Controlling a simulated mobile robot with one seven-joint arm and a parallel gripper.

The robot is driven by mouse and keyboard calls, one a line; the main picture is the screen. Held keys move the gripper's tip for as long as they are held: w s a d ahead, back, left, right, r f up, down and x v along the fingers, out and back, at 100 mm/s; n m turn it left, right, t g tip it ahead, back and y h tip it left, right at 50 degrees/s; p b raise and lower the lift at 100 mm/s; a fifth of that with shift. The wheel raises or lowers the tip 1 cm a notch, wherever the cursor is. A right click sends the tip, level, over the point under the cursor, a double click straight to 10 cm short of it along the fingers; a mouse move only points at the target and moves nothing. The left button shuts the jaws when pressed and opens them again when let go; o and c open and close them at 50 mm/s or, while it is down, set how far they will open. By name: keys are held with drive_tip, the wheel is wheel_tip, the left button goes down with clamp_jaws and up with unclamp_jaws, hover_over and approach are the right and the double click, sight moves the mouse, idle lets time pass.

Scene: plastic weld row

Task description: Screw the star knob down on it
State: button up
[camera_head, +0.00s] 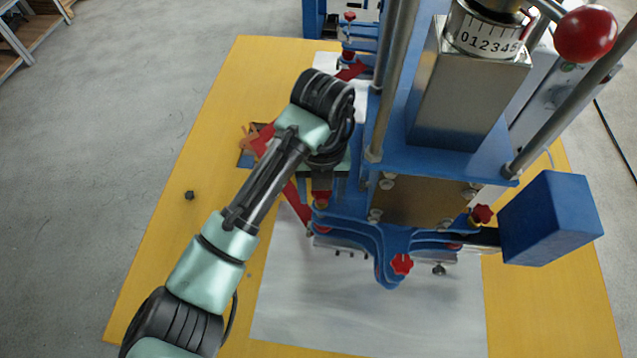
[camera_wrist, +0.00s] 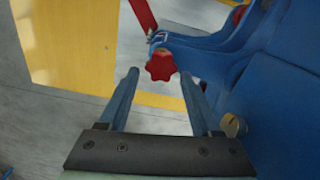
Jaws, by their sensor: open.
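A red star knob (camera_wrist: 160,66) sits at the end of a blue bracket arm (camera_wrist: 195,45) in the wrist view. My gripper (camera_wrist: 160,78) is open, with its two blue fingers spread on either side of the knob's line and nothing held between them. The fingertips are close to the knob; I cannot tell whether they touch it. In the head view the same knob (camera_head: 321,198) shows as a small red patch below my wrist, at the left end of the press's blue bracket (camera_head: 350,215). My fingers are mostly hidden there.
Other red star knobs sit on the bracket's front (camera_head: 402,264) and right side (camera_head: 482,214). The blue press with steel columns (camera_head: 393,80) stands close on my right. A red bar (camera_head: 297,203) lies beside my wrist. The yellow floor area (camera_head: 190,240) at left is mostly clear.

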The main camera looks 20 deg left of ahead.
drive_tip(key=n+p, duration=0.1)
drive_tip(key=n, duration=0.2)
drive_tip(key=d+n+p, duration=0.1)
drive_tip(key=n+p, duration=0.1)
drive_tip(key=n, duration=0.1)
drive_tip(key=shift+w+r, duration=0.15)
drive_tip(key=shift+w, duration=0.05)
drive_tip(key=n+p, duration=0.2)
drive_tip(key=n, duration=0.1)
drive_tip(key=shift+w+d, duration=0.1)
drive_tip(key=shift+f+n, duration=0.25)
drive_tip(key=shift+n, duration=0.65)
